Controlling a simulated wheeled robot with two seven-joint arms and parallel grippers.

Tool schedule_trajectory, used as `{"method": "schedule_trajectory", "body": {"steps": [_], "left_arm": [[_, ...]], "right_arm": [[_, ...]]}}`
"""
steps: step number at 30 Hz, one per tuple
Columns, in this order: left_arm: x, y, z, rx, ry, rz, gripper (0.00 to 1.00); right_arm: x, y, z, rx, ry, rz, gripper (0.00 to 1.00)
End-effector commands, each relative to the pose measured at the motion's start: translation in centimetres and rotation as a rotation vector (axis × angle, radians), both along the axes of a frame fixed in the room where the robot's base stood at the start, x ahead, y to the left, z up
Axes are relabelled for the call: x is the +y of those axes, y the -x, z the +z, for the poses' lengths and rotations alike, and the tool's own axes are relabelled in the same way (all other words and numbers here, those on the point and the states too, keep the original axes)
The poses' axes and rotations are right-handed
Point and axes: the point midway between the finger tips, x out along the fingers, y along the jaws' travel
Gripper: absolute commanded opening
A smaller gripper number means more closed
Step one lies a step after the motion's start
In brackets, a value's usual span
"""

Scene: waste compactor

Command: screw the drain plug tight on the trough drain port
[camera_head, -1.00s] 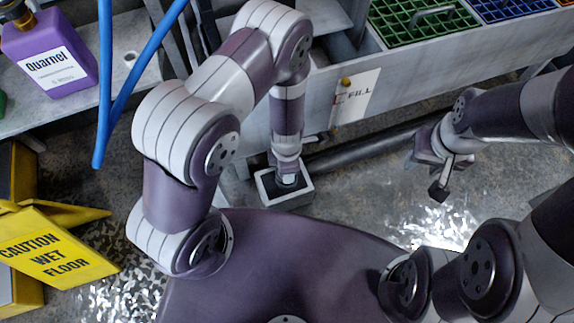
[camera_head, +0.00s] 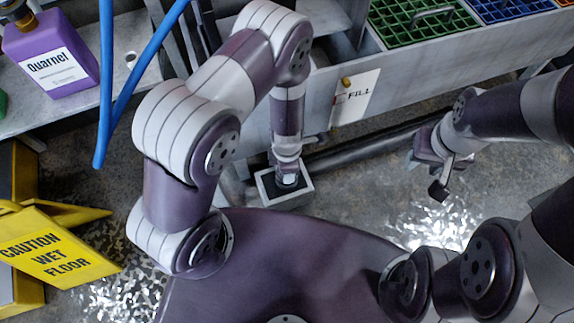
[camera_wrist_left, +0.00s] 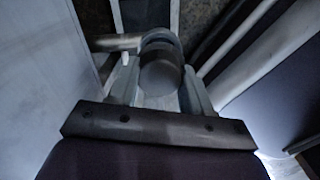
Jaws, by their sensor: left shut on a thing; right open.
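My left gripper (camera_wrist_left: 160,92) is shut on a dark, rounded, cylindrical piece, which looks like the drain plug (camera_wrist_left: 160,72). The piece sits between the two fingers in the left wrist view. A ringed fitting just behind it may be the trough drain port (camera_wrist_left: 158,38), with a light pipe running off to the left. The view is dim, so I cannot tell how far the threads are engaged. In the head view my left arm hides the plug and port beside the grey trough (camera_head: 400,92). My right gripper (camera_head: 427,177) is open and empty, away from the trough wall.
A grey square box with a dark inside (camera_head: 302,192) stands on the floor under my left wrist. A dark pipe (camera_head: 360,152) runs along the trough's foot. Blue hoses (camera_head: 106,80), a purple jug (camera_head: 55,55) and a yellow wet-floor sign (camera_head: 50,250) are at left.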

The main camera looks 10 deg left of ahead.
Motion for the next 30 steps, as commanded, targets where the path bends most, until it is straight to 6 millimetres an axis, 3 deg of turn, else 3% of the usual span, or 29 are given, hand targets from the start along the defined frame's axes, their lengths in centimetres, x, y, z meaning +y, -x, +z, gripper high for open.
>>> {"method": "schedule_trajectory", "body": {"steps": [30], "left_arm": [[0.0,0.1,-0.9,0.0,0.0,0.0,0.2]], "right_arm": [[0.0,0.0,-0.7,0.0,0.0,0.0,0.43]]}}
